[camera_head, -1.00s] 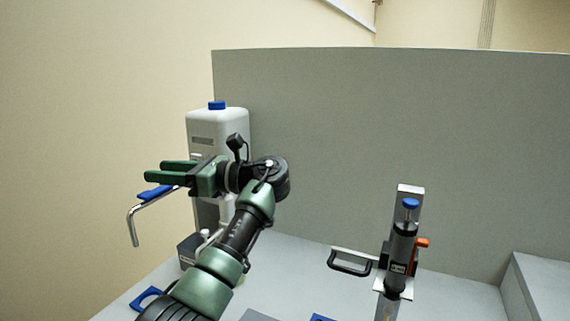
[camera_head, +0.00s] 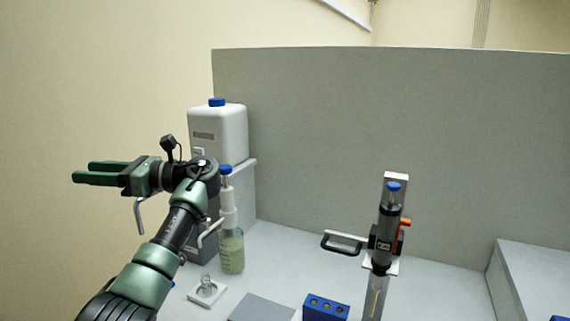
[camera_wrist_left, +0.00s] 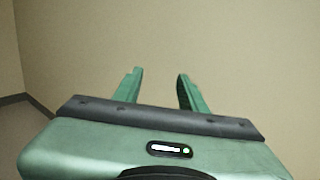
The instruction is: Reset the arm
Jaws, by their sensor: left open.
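My left gripper (camera_head: 92,172) has green fingers and points to the left, raised in front of the beige wall at the left of the head view. In the left wrist view its two fingers (camera_wrist_left: 158,84) stand apart with nothing between them, facing the bare wall. My left arm rises from the bottom left and partly covers the dispenser stand and a metal lever behind it. My right gripper is in neither view.
A white canister (camera_head: 218,130) with a blue cap stands behind my wrist. Below it is a bottle (camera_head: 232,252) of greenish liquid. A upright tool with a black handle (camera_head: 344,244), a blue block (camera_head: 326,308) and a grey panel (camera_head: 390,130) are to the right.

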